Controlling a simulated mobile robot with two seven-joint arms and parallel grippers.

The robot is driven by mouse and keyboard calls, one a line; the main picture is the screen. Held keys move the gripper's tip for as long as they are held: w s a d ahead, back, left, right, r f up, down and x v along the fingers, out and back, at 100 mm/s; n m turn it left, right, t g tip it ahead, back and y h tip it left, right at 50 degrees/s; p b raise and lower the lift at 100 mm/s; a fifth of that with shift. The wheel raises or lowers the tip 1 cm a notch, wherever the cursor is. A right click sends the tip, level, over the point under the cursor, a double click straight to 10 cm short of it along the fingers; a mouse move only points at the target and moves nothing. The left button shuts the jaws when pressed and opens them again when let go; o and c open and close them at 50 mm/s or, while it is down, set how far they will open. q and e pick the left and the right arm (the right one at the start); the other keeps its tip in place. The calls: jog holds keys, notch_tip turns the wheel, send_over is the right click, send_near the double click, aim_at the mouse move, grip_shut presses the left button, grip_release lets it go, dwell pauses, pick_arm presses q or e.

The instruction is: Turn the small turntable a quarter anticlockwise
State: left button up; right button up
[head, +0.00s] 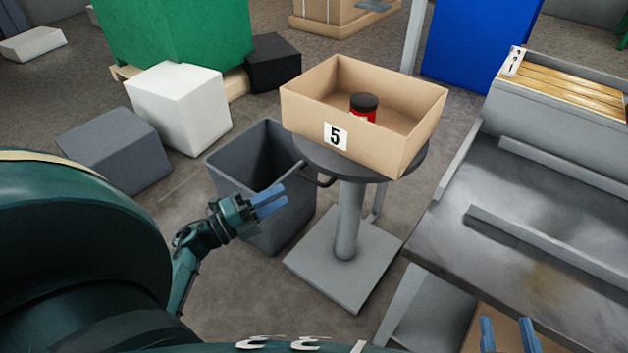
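The small turntable has a round dark grey top (412,165) on a grey post (348,222) with a square base plate. A dark bent handle (318,181) sticks out from the left of its top. An open cardboard box (390,152) labelled 5 sits on the top and hides most of it. A red jar (363,107) with a black lid stands inside the box. My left gripper (286,194) is left of and below the handle, apart from it; its blue fingers appear close together and their gap is unclear. My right gripper (507,322) is open and empty at the bottom right.
A grey open bin (225,171) stands behind my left gripper, left of the turntable. A metal bench (490,255) with raised rails is on the right. White, grey and black boxes and a green block stand at the back left, a blue block (475,45) behind.

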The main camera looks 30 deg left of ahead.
aim_at(311, 178)
pick_arm(q)
jog(key=b+x, duration=0.1)
jog(key=x, duration=0.8)
jog(key=shift+w+d, duration=0.15)
jog(key=shift+w, duration=0.05)
jog(key=shift+c, duration=0.3)
grip_shut()
